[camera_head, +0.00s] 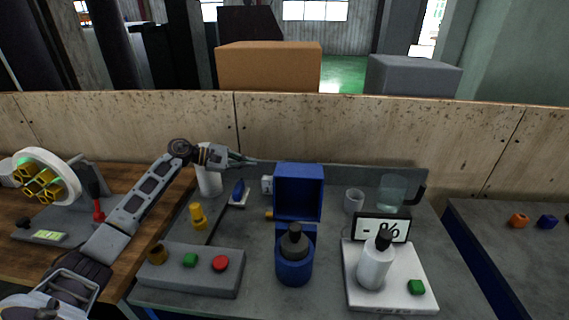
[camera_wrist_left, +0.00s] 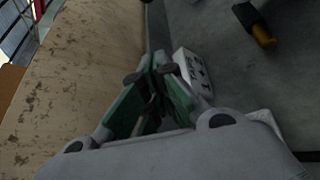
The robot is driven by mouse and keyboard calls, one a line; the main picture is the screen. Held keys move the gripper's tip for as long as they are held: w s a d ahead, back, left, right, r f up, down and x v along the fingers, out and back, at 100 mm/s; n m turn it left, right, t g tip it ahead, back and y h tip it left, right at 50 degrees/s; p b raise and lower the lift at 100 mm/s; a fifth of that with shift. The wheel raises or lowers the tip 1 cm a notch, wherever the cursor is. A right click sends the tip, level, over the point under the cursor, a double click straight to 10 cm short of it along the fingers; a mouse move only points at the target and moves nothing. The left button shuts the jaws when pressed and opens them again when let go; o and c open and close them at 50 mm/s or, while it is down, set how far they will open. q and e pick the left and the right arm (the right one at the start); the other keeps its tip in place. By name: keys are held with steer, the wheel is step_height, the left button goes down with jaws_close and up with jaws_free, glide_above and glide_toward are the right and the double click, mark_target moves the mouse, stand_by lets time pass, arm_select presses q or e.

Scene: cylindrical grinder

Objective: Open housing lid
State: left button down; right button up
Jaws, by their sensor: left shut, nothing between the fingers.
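The blue housing lid (camera_head: 298,188) stands upright behind the dark blue cylindrical body (camera_head: 294,270), its hollow side facing the head camera. The lid looks raised. My left gripper (camera_head: 250,161) reaches in from the left in the head view, with its fingertips just left of the lid's upper left edge. They look apart from the lid, though the gap is hard to judge. In the left wrist view, the green-padded fingers (camera_wrist_left: 152,70) are shut and hold nothing. The lid cannot be made out in the wrist view. My right gripper is not in view.
A grey button box (camera_head: 190,275) with green and red buttons is at front left. A glass jug (camera_head: 392,192) and grey cup (camera_head: 354,201) stand behind. A wooden wall (camera_head: 350,140) borders the bench.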

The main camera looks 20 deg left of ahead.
arm_select(q)
steer(key=shift+r+m, duration=0.25)
steer(key=shift+m, duration=0.35)
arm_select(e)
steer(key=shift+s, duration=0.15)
arm_select(q)
steer(key=shift+w, duration=0.1)
steer(key=w+d+p, duration=0.3)
steer(key=d, duration=0.5)
steer(key=shift+d+f+y+p, duration=0.3)
steer(key=shift+d+f+p, duration=0.1)
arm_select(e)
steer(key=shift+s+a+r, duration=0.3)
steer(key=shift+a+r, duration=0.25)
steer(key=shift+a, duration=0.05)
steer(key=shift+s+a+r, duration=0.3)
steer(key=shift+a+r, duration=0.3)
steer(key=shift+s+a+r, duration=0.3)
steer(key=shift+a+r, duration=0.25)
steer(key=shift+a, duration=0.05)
arm_select(q)
steer(key=shift+w, duration=0.1)
